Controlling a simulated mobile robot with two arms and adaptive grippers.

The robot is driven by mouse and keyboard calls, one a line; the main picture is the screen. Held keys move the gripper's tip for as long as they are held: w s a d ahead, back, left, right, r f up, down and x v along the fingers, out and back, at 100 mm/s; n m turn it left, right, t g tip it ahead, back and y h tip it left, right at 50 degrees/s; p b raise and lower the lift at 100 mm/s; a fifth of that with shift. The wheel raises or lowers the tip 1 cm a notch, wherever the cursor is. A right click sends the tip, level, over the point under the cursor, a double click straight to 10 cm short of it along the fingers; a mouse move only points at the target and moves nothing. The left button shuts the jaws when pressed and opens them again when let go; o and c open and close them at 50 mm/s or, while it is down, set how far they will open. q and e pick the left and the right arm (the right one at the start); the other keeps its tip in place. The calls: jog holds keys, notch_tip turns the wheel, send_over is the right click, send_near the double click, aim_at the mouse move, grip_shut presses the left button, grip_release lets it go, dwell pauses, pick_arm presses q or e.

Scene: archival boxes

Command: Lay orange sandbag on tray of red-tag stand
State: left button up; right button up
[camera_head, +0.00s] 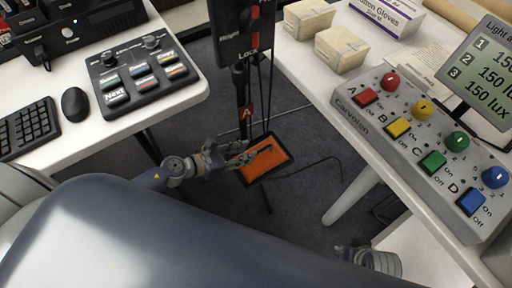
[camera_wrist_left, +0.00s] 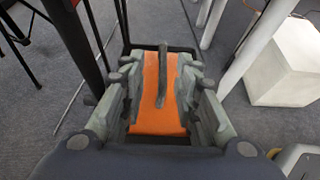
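The orange sandbag (camera_head: 270,163), with a dark strap on top, lies on the black-rimmed tray (camera_head: 289,148) of the stand with the red A tag (camera_head: 246,112). In the left wrist view the sandbag (camera_wrist_left: 152,115) lies inside the dark tray rim (camera_wrist_left: 178,48). My left gripper (camera_head: 243,156) is at the tray's left side, over the bag. In the wrist view its fingers (camera_wrist_left: 162,92) are spread apart, with the strap between them and clear of both. My right gripper (camera_head: 345,252) is low at the bottom right, partly hidden; its opening is unclear.
The stand's pole and dark panel (camera_head: 238,30) rise behind the tray. A white table on the right holds a control box (camera_head: 420,150), cartons (camera_head: 342,50) and a display. The left desk holds a button panel (camera_head: 142,75), mouse and keyboard. Dark carpet lies between.

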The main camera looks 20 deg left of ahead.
pick_arm(q)
jog(key=a+r+n+t+y, duration=0.4)
jog(key=a+r+n+y, duration=0.1)
jog(key=n, duration=0.9)
jog(key=s+a+f+n+g+y, duration=0.2)
jog(key=a+f+n+y, duration=0.2)
jog(key=n, duration=0.8)
jog(key=s+d+f+n+g, duration=0.4)
jog(key=s+n, duration=0.3)
jog(key=s+d+f+n+g+h, duration=0.1)
jog(key=s+d+f+n+g, duration=0.3)
jog(key=s+n, duration=0.4)
jog(key=shift+s+d+n+g, duration=0.2)
jog(key=shift+n+g, duration=0.1)
jog(key=shift+g, duration=0.3)
